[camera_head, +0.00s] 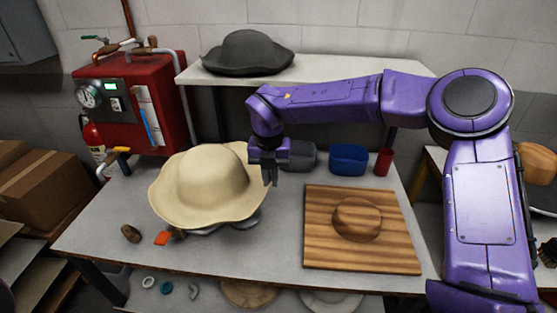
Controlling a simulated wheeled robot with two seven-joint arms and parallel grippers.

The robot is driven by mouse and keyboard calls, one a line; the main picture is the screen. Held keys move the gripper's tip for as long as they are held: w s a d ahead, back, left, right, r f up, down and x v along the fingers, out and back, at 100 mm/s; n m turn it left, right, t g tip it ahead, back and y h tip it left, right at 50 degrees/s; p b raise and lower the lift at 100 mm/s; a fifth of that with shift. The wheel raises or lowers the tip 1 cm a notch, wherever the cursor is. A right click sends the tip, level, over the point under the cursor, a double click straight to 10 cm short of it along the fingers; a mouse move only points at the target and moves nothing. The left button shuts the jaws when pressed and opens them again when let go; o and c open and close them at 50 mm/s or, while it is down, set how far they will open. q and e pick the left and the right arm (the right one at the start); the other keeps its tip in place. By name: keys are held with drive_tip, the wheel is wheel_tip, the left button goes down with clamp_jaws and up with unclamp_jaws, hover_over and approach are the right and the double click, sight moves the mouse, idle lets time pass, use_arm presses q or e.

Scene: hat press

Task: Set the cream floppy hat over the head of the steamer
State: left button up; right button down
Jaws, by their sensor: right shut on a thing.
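The cream floppy hat (207,180) is at the left of the worktable, crown up, its wavy brim slightly tilted. My right gripper (270,178) is at the right edge of the brim, fingers pointing down, shut on the brim. A grey metal piece (238,222) shows below the front of the brim; it may be the head of the steamer, but the hat hides most of it. I cannot tell whether the hat rests on it or hangs just above it. My left gripper is not in view.
A red boiler box (130,105) with a gauge stands behind left. A dark hat (247,53) lies on the rear shelf (335,68). A wooden block board (320,250) covers the table's right. A blue bin (348,160) and red cylinder (383,162) stand behind. A brush (131,233) lies front left.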

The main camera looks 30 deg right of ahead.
wheel_tip(320, 180, down, 12)
drive_tip(key=d+m+b, duration=0.2)
drive_tip(key=m+b, duration=0.4)
drive_tip(key=b, duration=0.4)
drive_tip(key=shift+w+d, duration=0.2)
idle(0.4)
drive_tip(key=shift+f+b, duration=0.45)
idle(0.7)
drive_tip(key=c, duration=1.1)
unclamp_jaws()
wheel_tip(320, 180, up, 11)
drive_tip(key=b, duration=0.1)
drive_tip(key=shift+f, duration=0.2)
